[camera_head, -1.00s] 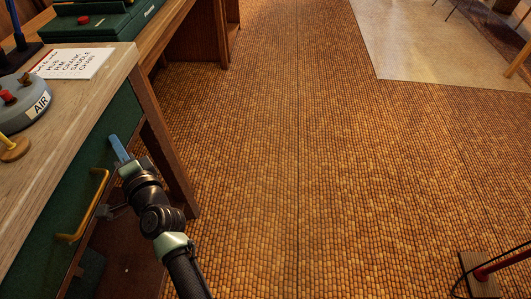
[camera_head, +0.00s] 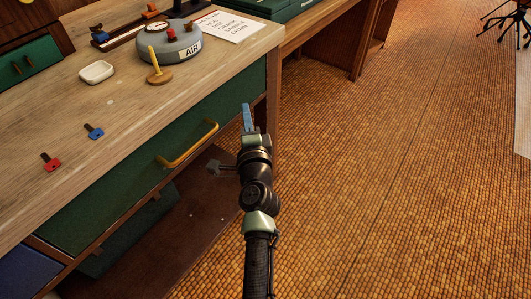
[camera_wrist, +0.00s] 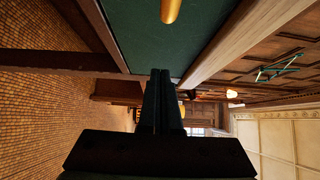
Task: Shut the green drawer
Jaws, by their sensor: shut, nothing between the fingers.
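The green drawer (camera_head: 128,184) is set under the wooden worktop, with a brass bar handle (camera_head: 188,145) across its front. Its front looks about level with the bench frame, though I cannot tell whether a small gap remains. In the wrist view the green front (camera_wrist: 205,30) fills the top, with part of the brass handle (camera_wrist: 171,9) at the upper edge. My gripper (camera_head: 247,118) is shut and empty, to the right of the handle and in front of the drawer's right part. It also shows in the wrist view (camera_wrist: 160,75). I see no clear contact with the drawer.
The worktop (camera_head: 115,130) holds a grey AIR device (camera_head: 170,45), a white dish (camera_head: 97,72), a yellow peg on a base (camera_head: 158,70), and red (camera_head: 51,162) and blue (camera_head: 95,131) pieces. An open shelf (camera_head: 190,215) lies below. Tiled floor (camera_head: 390,190) is free at right.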

